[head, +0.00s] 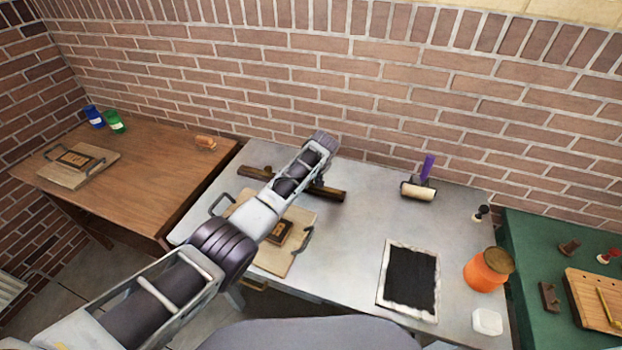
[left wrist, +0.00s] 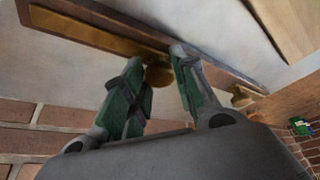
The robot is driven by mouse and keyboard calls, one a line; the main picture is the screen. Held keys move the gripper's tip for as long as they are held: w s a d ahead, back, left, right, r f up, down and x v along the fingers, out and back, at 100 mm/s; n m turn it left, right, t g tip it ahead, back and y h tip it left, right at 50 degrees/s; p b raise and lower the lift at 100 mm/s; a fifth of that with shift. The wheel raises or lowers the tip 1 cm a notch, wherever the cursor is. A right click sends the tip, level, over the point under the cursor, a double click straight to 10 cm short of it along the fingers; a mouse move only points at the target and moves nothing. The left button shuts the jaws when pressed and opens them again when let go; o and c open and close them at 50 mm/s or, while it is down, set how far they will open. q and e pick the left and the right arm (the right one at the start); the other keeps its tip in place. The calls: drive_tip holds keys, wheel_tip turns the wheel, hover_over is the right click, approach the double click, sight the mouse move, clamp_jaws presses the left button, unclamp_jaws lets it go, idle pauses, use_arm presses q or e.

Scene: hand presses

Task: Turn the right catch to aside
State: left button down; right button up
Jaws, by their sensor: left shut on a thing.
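A dark wooden bar (head: 328,191) lies along the back of the grey table, partly hidden behind my left arm. It also shows in the left wrist view (left wrist: 112,23), with a brass strip along it. My left gripper (left wrist: 158,70) has its two green-padded fingers on either side of a round brass knob (left wrist: 158,76) at this bar and is shut on it. A pale press board (head: 272,262) with a dark wooden block (head: 281,233) and dark handles lies in front of the bar. I cannot tell which part is the right catch. My right gripper is not in view.
On the grey table (head: 350,215) are a black ink slab (head: 410,280), a purple-handled roller (head: 420,187), an orange jar (head: 487,272) and a white dish (head: 487,321). A brown table (head: 150,180) is left, a green one (head: 530,250) right. A brick wall (head: 330,85) stands behind.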

use_arm(q)
drive_tip(key=shift+w+r, duration=0.15)
drive_tip(key=shift+r, duration=0.1)
drive_tip(key=c, duration=1.4)
unclamp_jaws()
drive_tip(key=shift+o, duration=1.4)
drive_tip(key=shift+f, duration=0.15)
drive_tip(key=shift+r, duration=0.2)
drive_tip(key=v, duration=1.1)
drive_tip(key=shift+s+r, duration=0.25)
drive_tip(key=shift+s, duration=0.05)
drive_tip(key=shift+s+f, duration=0.1)
